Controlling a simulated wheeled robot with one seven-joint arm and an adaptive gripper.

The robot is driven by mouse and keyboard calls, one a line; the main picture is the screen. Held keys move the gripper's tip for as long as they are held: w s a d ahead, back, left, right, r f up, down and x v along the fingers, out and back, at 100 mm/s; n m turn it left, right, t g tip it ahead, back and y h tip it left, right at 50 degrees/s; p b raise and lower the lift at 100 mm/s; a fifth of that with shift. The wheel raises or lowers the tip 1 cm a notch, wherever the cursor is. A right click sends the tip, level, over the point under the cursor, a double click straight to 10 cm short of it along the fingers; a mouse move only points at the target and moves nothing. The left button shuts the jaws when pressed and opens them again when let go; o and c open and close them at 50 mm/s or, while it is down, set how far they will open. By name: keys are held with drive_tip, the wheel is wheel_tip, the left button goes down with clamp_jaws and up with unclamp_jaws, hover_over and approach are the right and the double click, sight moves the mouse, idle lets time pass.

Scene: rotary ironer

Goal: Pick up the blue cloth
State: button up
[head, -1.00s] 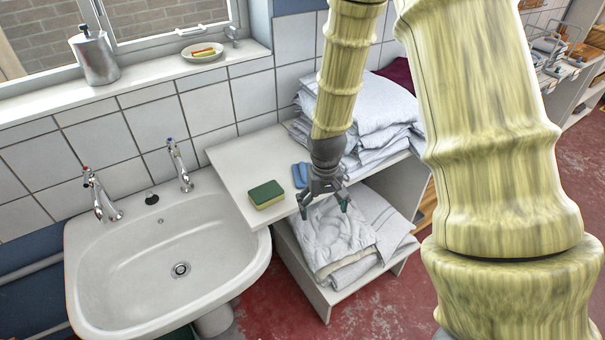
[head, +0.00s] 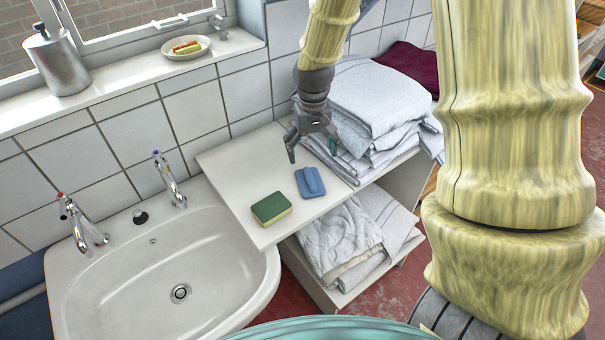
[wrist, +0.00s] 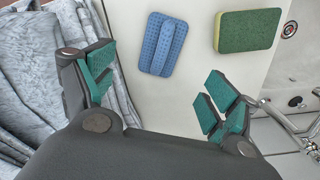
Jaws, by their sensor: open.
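The blue cloth (head: 310,182) is a small folded, dimpled piece lying flat on the white shelf top (head: 238,176). My gripper (head: 312,150) is open and empty. It is above the shelf top, behind the cloth in the head view and apart from it. In the wrist view my gripper (wrist: 158,95) shows its green-padded fingers spread wide, with bare white surface between them.
A green and yellow sponge (head: 271,208) lies left of the cloth. A stack of folded white linen (head: 380,100) stands close on the right, with more linen (head: 345,240) on the lower shelf. The sink (head: 150,270) and its taps (head: 165,175) are at left.

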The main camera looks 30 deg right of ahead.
sight(310, 175)
drive_tip(key=shift+s+f, duration=0.2)
drive_tip(key=shift+f, duration=0.5)
drive_tip(key=f, duration=0.2)
drive_tip(key=f+p, duration=0.1)
drive_tip(key=shift+w+a+f, duration=0.2)
drive_tip(key=shift+w, duration=0.1)
drive_tip(key=shift+s+f, duration=0.2)
drive_tip(key=shift+f, duration=0.05)
drive_tip(key=shift+d+f+p, duration=0.1)
drive_tip(key=shift+f+p, duration=1.1)
drive_tip(key=shift+f, duration=1.35)
drive_tip(key=c, duration=1.1)
drive_tip(key=shift+w+r, duration=0.1)
drive_tip(key=shift+r, duration=0.05)
